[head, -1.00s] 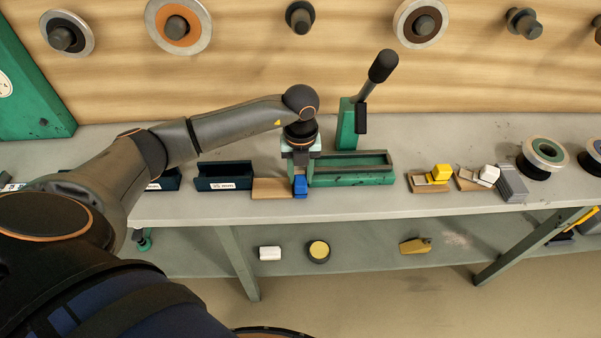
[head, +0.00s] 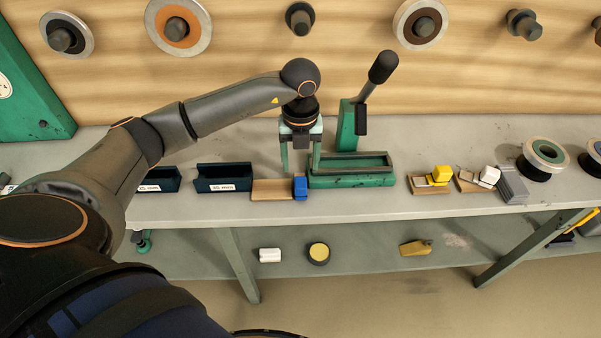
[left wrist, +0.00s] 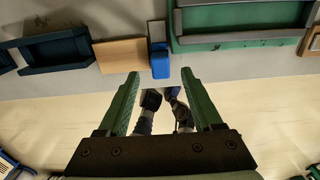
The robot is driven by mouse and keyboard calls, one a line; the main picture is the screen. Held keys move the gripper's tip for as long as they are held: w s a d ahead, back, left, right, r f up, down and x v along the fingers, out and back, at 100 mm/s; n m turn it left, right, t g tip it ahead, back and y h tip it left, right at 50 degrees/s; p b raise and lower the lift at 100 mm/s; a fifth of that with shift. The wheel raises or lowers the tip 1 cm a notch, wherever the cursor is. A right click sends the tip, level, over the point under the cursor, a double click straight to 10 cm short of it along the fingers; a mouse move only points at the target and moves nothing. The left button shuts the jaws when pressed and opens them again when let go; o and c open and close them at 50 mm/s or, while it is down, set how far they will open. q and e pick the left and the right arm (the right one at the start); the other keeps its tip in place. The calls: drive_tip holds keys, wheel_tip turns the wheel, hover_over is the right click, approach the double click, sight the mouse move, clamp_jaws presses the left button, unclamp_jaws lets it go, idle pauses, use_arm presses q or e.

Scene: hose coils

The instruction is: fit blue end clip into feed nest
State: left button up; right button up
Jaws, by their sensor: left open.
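The blue end clip (head: 300,188) sits at the right end of a light wooden block (head: 272,190), next to the left end of a green trough fixture (head: 350,181) with a lever. The clip also shows in the left wrist view (left wrist: 160,63), beyond my fingertips. I cannot tell for sure which part is the feed nest, or how deeply the clip is seated. My left gripper (head: 300,166) is open and empty, above and behind the clip in the head view. Its two green fingers also show in the left wrist view (left wrist: 160,76). My right gripper is not in view.
The lever (head: 376,82) stands upright behind the trough. Dark blue bins (head: 223,185) lie to the left. A yellow clip (head: 441,173) and a white clip (head: 488,175) sit on wooden blocks to the right. The bench front (head: 330,207) is clear.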

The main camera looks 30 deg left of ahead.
sight(301, 179)
use_arm(q)
wheel_tip(301, 179, up, 6)
drive_tip(key=s+d+f+m+g+h, duration=0.1)
drive_tip(key=s+d+f+m+h, duration=0.3)
drive_tip(key=d, duration=0.6)
drive_tip(key=s+d+r+n+g+h, duration=0.1)
drive_tip(key=s+d+h, duration=0.1)
drive_tip(key=d+h, duration=0.5)
drive_tip(key=d+r+n+t+h, duration=0.4)
drive_tip(key=d+r+h, duration=0.2)
drive_tip(key=d+h, duration=0.3)
drive_tip(key=w+a+f+n+t+y, duration=0.2)
drive_tip(key=a+f+n+t+y, duration=0.35)
drive_tip(key=n, duration=0.45)
drive_tip(key=w+a+f+n+t+y, duration=0.1)
drive_tip(key=a+f+n+t+y, duration=0.2)
drive_tip(key=f+n+t+y, duration=0.45)
drive_tip(key=s+a+f+n+g+y, duration=0.2)
drive_tip(key=s+a+f+n+g, duration=0.1)
drive_tip(key=s+f, duration=0.4)
drive_tip(key=s+a+f+n+g+y, duration=0.2)
drive_tip(key=s+a+f+n, duration=0.1)
drive_tip(key=s+f+n, duration=0.2)
wheel_tip(301, 179, down, 4)
drive_tip(key=s, duration=0.2)
drive_tip(key=shift+s+a+g+y, duration=0.2)
drive_tip(key=shift+s+g+y, duration=0.1)
drive_tip(key=shift+g+y, duration=0.1)
